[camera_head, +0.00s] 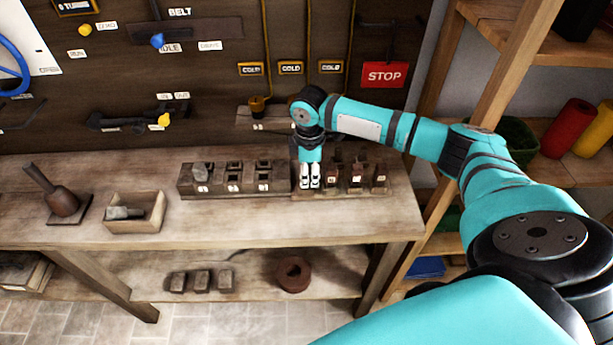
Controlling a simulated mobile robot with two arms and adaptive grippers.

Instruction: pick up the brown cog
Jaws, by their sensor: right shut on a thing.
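My right gripper (310,186) points down at the left end of a dark wooden rack (345,193) on the bench. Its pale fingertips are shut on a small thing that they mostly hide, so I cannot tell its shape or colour. Several small dark brown blocks or parts stand in the rack to the right of the fingers, with pale labels. I cannot make out a clear cog among them. A round reddish-brown ring (293,274) lies on the lower shelf; I cannot tell whether it has teeth. My left gripper is out of view.
A dark block with labelled sockets (232,189) stands just left of the gripper, with a grey lump in one. A tool board with a red stop sign (384,75) rises behind. The bench front is clear.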

